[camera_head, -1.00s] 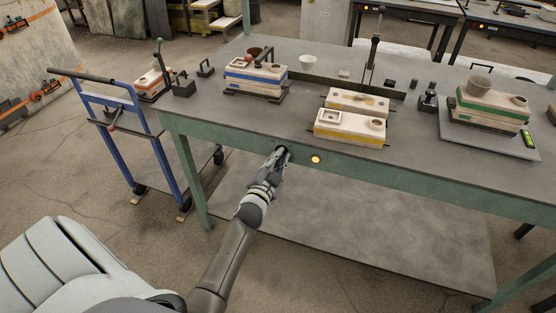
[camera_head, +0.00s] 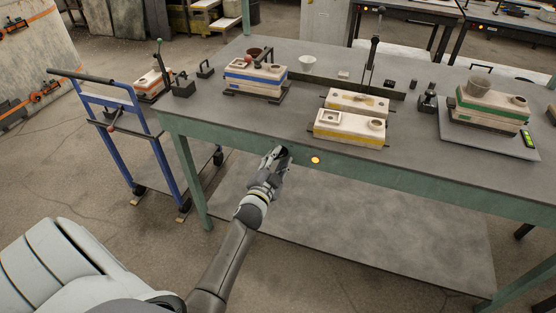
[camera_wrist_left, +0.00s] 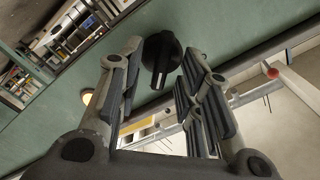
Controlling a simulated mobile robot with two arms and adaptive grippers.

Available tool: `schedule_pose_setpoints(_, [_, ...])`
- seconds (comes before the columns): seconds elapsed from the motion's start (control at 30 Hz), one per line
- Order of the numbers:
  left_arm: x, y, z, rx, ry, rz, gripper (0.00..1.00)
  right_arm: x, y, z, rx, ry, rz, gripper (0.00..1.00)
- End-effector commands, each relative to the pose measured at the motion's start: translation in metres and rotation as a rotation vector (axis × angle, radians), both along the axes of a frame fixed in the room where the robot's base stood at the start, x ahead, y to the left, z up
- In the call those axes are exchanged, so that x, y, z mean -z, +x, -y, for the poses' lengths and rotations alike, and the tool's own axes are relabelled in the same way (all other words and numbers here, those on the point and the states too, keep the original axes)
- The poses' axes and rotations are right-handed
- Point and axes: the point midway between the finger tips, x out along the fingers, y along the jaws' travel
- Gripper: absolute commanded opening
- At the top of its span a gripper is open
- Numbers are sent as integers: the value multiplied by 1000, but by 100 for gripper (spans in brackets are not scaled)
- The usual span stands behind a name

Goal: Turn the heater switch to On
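The heater switch is a round black knob (camera_wrist_left: 161,58) with a raised grip bar, on the table's green front apron in the left wrist view. In the head view my left gripper hides it. My left gripper (camera_head: 276,154) is at the apron, just left of the lit yellow lamp (camera_head: 315,160). In the left wrist view the fingers of this gripper (camera_wrist_left: 163,52) are open, one on each side of the knob, with visible gaps. The lamp also shows at the left of that view (camera_wrist_left: 86,97). My right gripper is not in view.
The grey tabletop (camera_head: 240,130) holds several molds, including a yellow-striped one (camera_head: 350,128) above the lamp, a blue-striped one (camera_head: 255,78) and a green-striped one (camera_head: 490,108). A blue cart (camera_head: 130,105) stands left of the table. Floor before the apron is clear.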

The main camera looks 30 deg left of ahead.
Motion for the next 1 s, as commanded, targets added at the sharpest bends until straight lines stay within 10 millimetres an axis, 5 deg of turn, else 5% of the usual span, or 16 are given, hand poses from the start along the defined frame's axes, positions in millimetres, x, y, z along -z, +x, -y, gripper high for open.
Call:
schedule_pose_setpoints(0.33, [0,-11,3,0,-1,0,33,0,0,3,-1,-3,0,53])
schedule_pose_setpoints(0.8, [1,-92,22,-1,-1,-2,33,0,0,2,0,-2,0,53])
schedule_pose_setpoints(1.0, [0,-112,27,0,-1,0,33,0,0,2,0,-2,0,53])
